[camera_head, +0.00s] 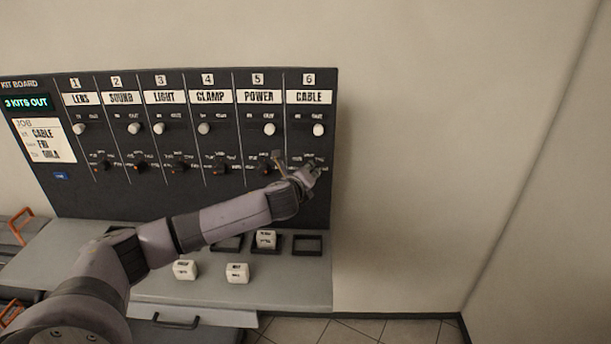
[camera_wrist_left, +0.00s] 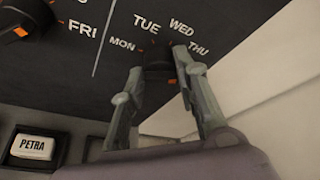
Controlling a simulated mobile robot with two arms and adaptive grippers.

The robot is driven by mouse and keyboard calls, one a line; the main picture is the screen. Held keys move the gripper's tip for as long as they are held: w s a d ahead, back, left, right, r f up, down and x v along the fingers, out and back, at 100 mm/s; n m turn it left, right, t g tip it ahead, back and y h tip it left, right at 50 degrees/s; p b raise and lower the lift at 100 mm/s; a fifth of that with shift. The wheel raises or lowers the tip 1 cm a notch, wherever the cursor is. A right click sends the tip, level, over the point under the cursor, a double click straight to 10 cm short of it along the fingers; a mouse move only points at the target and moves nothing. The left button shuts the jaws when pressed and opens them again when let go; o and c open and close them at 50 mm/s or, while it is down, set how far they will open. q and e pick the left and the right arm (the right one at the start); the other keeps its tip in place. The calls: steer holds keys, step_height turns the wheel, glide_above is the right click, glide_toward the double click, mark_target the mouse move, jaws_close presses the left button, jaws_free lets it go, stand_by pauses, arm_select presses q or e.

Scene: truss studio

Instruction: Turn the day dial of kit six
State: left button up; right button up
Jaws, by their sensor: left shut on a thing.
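The kit board (camera_head: 220,200) stands against the wall, with the CABLE column under number 6 at its right end. My left gripper (camera_head: 312,172) is at the day dial of that column and mostly hides it in the head view. In the left wrist view, the black day dial (camera_wrist_left: 158,65) sits between the two fingers of my left gripper (camera_wrist_left: 165,70), which is shut on it. The labels MON, TUE, WED and THU show around the dial. A small orange mark shows low on its right side. My right gripper is not in view.
The power column's dial (camera_head: 267,168) is close to my left wrist. White name blocks (camera_head: 236,273) stand on the grey ledge (camera_head: 300,290) below. The wall to the right is clear.

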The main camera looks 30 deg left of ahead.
arm_select(q)
steer(key=m+g+y, duration=0.1)
steer(key=m, duration=0.1)
steer(key=m+y, duration=0.1)
steer(key=m, duration=0.1)
steer(key=shift+w+d+g, duration=0.1)
steer(key=shift+d+g, duration=0.1)
steer(key=shift+g, duration=0.2)
stand_by(0.4)
steer(key=o, duration=1.1)
steer(key=shift+o, duration=0.2)
steer(key=shift+r, duration=0.1)
steer(key=v, duration=1.2)
steer(key=shift+w+d, duration=0.1)
steer(key=shift+d, duration=0.05)
